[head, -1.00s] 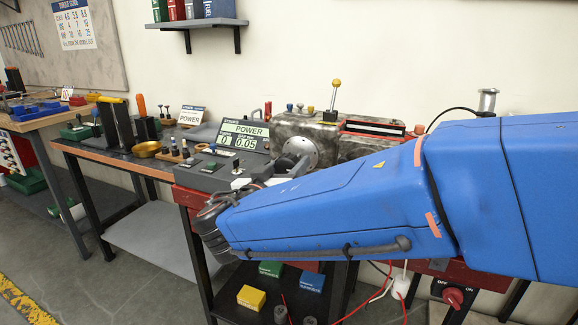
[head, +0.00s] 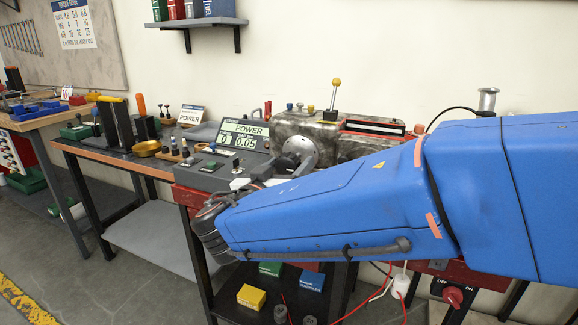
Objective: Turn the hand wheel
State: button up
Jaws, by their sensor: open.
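I cannot make out a hand wheel in the head view; my blue arm covers much of the bench front and may hide it. A worn grey metal machine (head: 308,127) stands on the bench behind my arm. A round metal disc (head: 301,150) faces out at its left end. A lever with a yellow knob (head: 336,82) rises from its top. My arm reaches leftward and ends in a dark ribbed wrist part in front of the bench.
A wooden-topped bench (head: 115,155) with small tools and a brass bowl (head: 146,149) continues left. Below my arm, a dark shelf holds a yellow box (head: 251,297) and a blue box (head: 311,281). A red rotary switch (head: 454,296) is at lower right.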

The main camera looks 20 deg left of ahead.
jog(key=s+a, duration=0.1)
jog(key=s, duration=1.6)
jog(key=shift+a, duration=0.2)
